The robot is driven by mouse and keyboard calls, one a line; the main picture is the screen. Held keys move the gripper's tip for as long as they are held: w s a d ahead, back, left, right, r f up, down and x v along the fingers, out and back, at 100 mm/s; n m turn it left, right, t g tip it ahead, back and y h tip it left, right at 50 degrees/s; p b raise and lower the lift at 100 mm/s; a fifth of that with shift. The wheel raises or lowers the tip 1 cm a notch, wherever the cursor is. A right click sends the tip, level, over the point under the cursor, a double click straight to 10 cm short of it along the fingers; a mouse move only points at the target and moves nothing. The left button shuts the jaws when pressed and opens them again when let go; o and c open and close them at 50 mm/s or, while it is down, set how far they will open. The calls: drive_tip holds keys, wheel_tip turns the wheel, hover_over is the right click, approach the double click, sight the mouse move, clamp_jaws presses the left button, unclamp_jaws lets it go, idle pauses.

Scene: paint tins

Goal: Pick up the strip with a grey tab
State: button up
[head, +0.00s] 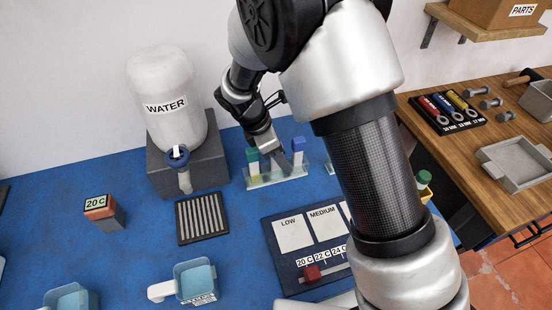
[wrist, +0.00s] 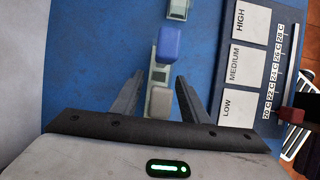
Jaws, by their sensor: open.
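A pale, glassy rack (head: 262,180) stands on the blue table near the back wall. A strip with a green tab (head: 252,155) stands at its left end and one with a blue tab (head: 298,144) at its right end. My gripper (head: 280,167) is over that middle, fingers pointing down and open. In the wrist view my gripper (wrist: 160,76) is spread over the pale rack, with a blue tab (wrist: 168,44) just beyond the fingertips.
A water tank (head: 165,95) on a dark block stands left of the rack. A slotted dark tray (head: 202,218) and a 20 C box (head: 103,212) are in front. A LOW/MEDIUM board (head: 282,262) with a red slider lies at front right; another pale piece (wrist: 178,8) lies beyond the blue tab.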

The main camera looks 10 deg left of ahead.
clamp_jaws()
